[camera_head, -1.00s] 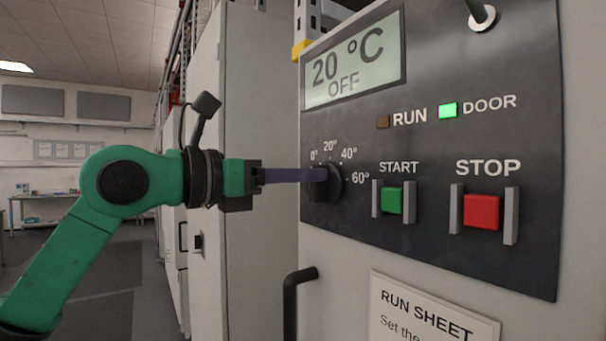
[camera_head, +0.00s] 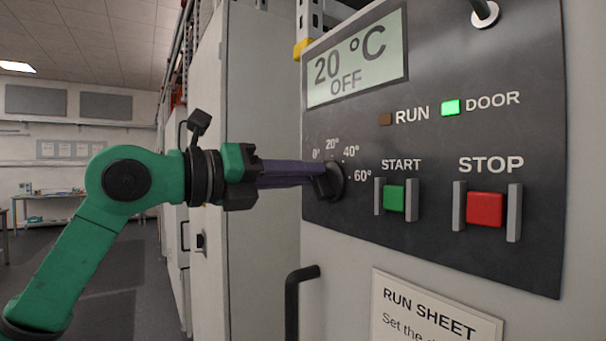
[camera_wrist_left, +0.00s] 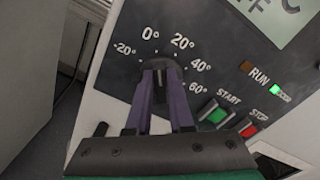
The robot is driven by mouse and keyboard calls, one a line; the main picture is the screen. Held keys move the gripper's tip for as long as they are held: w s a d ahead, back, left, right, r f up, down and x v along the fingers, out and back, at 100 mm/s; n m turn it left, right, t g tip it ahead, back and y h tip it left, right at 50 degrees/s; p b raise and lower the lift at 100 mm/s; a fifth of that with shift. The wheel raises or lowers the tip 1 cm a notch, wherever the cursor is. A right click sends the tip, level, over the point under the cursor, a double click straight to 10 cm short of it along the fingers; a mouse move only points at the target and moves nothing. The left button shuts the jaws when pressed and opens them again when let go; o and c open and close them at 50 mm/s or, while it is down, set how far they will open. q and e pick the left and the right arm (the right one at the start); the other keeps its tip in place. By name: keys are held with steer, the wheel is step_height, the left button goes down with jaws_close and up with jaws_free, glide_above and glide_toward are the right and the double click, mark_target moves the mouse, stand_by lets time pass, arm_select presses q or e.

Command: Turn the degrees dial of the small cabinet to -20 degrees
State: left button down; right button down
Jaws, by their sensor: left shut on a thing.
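The black degrees dial (camera_head: 338,178) sits on the dark front panel of the cabinet, under the display. In the left wrist view the dial (camera_wrist_left: 159,70) has marks from -20° at left through 0°, 20° and 40° to 60° at right. The fingers hide part of it, and I cannot tell exactly which mark it points to. My left gripper (camera_head: 322,177) reaches in from the left with its purple fingers shut on the dial's grip. In the left wrist view the gripper (camera_wrist_left: 160,88) has one finger on each side of it. The display (camera_head: 356,60) reads 20 °C OFF.
Right of the dial are the green START button (camera_head: 394,198) and red STOP button (camera_head: 486,209), each between grey guards. The DOOR lamp (camera_head: 450,107) is lit green; the RUN lamp (camera_head: 385,119) is dark. A black handle (camera_head: 293,300) sticks out below.

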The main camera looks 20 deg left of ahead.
arm_select(q)
steer(key=n, duration=0.8)
steer(key=shift+w+a+f+n, duration=0.15)
steer(key=shift+a+f+n, duration=0.1)
steer(key=shift+f+n, duration=0.15)
stand_by(0.3)
steer(key=c, duration=0.8)
jaws_free()
steer(key=b+v, duration=0.5)
steer(key=v, duration=0.9)
